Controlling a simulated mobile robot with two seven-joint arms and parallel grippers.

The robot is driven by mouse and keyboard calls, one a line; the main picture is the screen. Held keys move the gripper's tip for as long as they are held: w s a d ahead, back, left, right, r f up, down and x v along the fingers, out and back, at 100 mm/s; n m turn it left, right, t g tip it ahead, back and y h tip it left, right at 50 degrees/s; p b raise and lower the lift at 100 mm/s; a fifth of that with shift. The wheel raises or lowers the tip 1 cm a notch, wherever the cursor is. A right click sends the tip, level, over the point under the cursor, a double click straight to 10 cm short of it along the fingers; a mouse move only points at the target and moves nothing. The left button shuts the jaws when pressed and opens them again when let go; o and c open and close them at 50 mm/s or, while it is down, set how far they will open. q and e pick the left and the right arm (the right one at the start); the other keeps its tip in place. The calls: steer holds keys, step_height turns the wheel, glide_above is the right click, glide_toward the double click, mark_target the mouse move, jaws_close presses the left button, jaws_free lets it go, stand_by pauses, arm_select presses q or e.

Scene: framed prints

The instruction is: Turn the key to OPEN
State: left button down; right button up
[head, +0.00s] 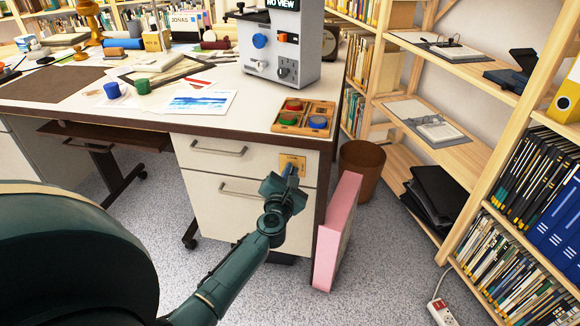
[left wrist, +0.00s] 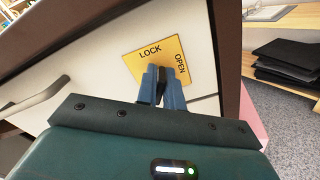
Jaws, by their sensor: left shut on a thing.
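The yellow lock plate (head: 293,162) is on the front of the desk's top drawer, near its right end. In the left wrist view the plate (left wrist: 154,60) reads LOCK at its upper left and OPEN at its right. My left gripper (head: 290,171) is at the plate, with its blue fingers (left wrist: 162,88) shut on a dark key (left wrist: 161,90) in front of the plate's lower middle. The key is mostly hidden between the fingers, so I cannot tell which word it points to. My right gripper is in neither view.
The white drawer unit (head: 240,200) has bar handles left of the plate. A pink panel (head: 337,232) leans at the desk's right end, close to my left arm. A brown bin (head: 362,168) and wooden shelves (head: 440,150) stand to the right. Carpet in front is clear.

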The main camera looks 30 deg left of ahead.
arm_select(q)
steer(key=m+p, duration=0.1)
steer(key=m, duration=0.2)
steer(key=m+p, duration=0.2)
steer(key=m, duration=0.1)
steer(key=shift+m, duration=0.3)
steer(key=shift+d+f+m+p, duration=0.15)
steer(key=shift+m+p, duration=0.9)
steer(key=shift+m, duration=1.15)
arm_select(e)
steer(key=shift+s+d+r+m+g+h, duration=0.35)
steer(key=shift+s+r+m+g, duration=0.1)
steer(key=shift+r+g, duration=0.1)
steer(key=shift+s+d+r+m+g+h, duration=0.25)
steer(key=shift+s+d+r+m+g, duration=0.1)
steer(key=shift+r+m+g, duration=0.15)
arm_select(q)
steer(key=c, duration=1.6)
jaws_free()
steer(key=shift+o, duration=0.2)
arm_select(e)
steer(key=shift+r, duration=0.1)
